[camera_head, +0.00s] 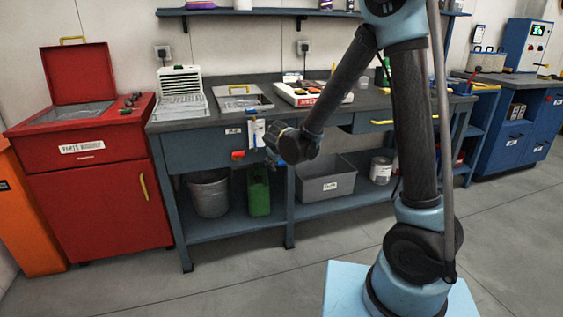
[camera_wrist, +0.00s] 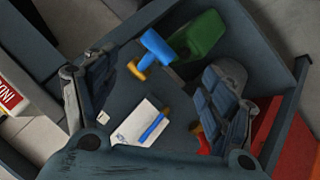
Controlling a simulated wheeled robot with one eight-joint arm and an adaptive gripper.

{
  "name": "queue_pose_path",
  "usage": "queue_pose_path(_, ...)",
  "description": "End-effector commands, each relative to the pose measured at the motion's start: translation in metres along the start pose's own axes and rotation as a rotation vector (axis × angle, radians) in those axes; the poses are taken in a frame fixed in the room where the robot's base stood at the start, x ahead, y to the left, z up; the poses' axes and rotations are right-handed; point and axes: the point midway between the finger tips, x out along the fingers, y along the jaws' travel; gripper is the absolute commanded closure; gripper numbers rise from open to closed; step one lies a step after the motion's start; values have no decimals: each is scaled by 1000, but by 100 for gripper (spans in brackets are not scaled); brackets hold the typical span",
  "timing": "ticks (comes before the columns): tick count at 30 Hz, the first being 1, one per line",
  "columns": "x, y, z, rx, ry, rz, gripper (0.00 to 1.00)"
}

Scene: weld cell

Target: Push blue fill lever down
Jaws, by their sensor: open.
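The blue fill lever (camera_wrist: 157,46) shows in the wrist view as a blue T-shaped handle with a yellow piece (camera_wrist: 138,70) beside it, above the gap between my fingers. In the head view a bit of blue (camera_head: 281,162) shows at the workbench front, mostly hidden by my gripper (camera_head: 273,153). My gripper (camera_wrist: 156,85) is open, with one finger at each side of the wrist view and nothing between them in its hold. The lever appears beyond the fingertips; I cannot tell the exact gap.
A red lever (camera_head: 238,155) is left of my gripper on the bench front (camera_head: 200,150). A paper tag with a blue pen (camera_wrist: 140,122) hangs there. Below stand a green can (camera_head: 258,192), a metal bucket (camera_head: 209,194) and a grey bin (camera_head: 325,184). A red cabinet (camera_head: 100,200) stands left.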

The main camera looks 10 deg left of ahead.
Motion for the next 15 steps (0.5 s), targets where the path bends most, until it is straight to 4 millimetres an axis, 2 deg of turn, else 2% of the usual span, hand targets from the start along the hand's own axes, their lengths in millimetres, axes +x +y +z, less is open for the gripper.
queue_pose_path(6,-10,0,1,0,-1,0,24)
queue_pose_path(15,-11,0,0,0,-1,0,26)
